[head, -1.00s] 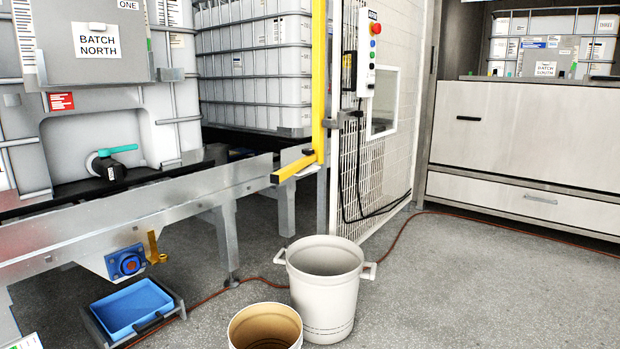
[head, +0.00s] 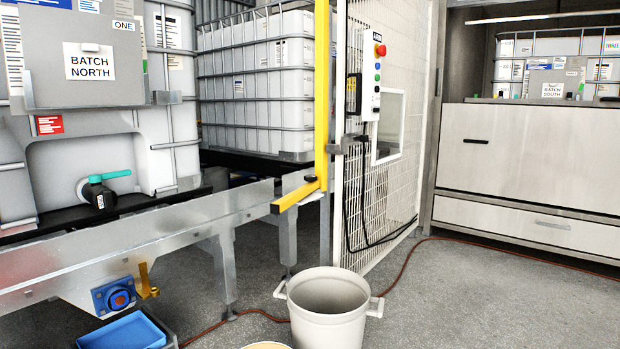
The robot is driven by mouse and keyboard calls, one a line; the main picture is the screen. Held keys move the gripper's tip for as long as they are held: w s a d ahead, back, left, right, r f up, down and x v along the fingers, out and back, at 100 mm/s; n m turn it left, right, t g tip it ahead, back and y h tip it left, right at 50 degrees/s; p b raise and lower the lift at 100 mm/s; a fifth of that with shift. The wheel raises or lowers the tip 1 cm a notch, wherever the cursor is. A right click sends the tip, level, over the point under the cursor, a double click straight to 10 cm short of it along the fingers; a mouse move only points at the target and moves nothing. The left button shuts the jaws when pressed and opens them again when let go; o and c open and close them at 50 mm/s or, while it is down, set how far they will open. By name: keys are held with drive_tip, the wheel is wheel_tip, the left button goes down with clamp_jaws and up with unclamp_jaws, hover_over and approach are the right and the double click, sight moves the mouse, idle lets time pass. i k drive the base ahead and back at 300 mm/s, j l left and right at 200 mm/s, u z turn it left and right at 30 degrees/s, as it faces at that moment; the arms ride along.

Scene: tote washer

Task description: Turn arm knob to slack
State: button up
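No knob marked "slack" can be read in the head view. A narrow control box (head: 370,85) on the mesh fence carries a red mushroom-shaped control (head: 380,50) at its top, with several small coloured controls below it. The small label above them is too small to read surely. A blue fitting with an orange-red round centre (head: 118,299) sits under the metal conveyor frame at lower left, beside a yellow bracket. I cannot tell whether either is the arm knob. My gripper is not in view.
The yellow post with its foot bar (head: 297,196) stands before the fence (head: 350,200). A white two-handled bucket (head: 329,318) and a blue tray (head: 122,332) are on the floor side. A tote with a teal-handled valve (head: 103,188) is at left. Floor at right is clear, crossed by an orange cable.

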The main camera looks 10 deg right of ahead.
sight(309, 177)
drive_tip(key=u, duration=0.75)
drive_tip(key=i+l+u, duration=0.15)
drive_tip(key=l+u, duration=0.2)
drive_tip(key=i+l+u, duration=0.1)
drive_tip(key=l+u, duration=0.25)
drive_tip(key=l, duration=0.15)
drive_tip(key=l+u, duration=0.35)
drive_tip(key=i+l, duration=0.05)
drive_tip(key=l, duration=0.05)
